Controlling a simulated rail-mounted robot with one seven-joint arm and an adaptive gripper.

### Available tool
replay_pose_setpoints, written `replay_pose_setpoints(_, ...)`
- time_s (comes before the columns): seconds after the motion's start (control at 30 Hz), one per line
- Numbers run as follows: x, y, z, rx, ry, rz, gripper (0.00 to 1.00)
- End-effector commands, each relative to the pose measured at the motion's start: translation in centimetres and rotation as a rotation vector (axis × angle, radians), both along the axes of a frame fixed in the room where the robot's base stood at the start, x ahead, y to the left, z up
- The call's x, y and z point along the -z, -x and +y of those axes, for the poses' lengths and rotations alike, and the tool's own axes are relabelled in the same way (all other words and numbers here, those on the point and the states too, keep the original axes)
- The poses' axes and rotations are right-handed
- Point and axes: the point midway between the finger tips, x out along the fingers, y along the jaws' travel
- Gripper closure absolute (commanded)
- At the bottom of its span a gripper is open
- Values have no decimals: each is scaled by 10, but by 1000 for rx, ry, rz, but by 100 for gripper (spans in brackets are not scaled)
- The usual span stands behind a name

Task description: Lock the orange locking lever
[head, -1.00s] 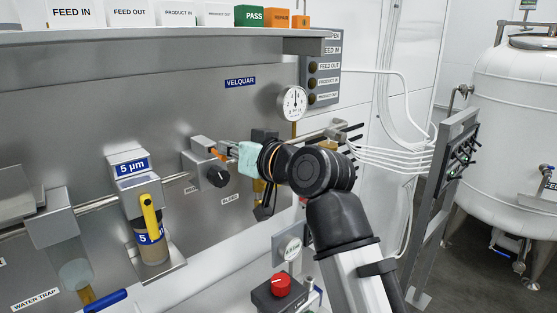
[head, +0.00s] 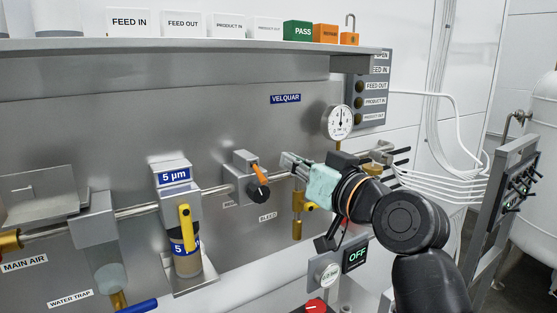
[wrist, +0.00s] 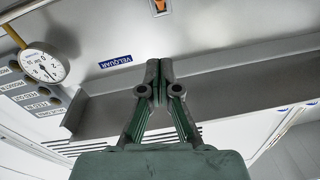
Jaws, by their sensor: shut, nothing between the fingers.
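The orange locking lever (head: 258,171) is a small bar on a grey valve block (head: 240,165) with a black knob (head: 258,192), on the pipe along the steel panel. It slants from upper left to lower right. In the wrist view a bit of orange (wrist: 159,6) shows at the top edge, probably the lever. My gripper (head: 287,160) is to the right of the lever, apart from it. In the wrist view my gripper's fingertips (wrist: 159,66) meet with nothing between them.
A pressure gauge (head: 340,122) and a button box (head: 372,100) are at the upper right. A filter with a yellow handle (head: 186,228) stands left of the valve block. A shelf (head: 200,45) with labelled blocks overhangs the panel. Yellow fittings (head: 298,215) hang below my gripper.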

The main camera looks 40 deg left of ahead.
Motion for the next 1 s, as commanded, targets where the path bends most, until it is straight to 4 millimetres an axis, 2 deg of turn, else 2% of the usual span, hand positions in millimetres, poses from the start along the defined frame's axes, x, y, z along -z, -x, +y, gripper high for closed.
replay_pose_setpoints(0.03,7,4,-13,2,-1,-1,100)
replay_pose_setpoints(0.2,13,9,-41,2,-1,-1,100)
replay_pose_setpoints(0.4,16,13,-58,1,-1,-1,100)
replay_pose_setpoints(1.0,14,14,-62,0,0,0,100)
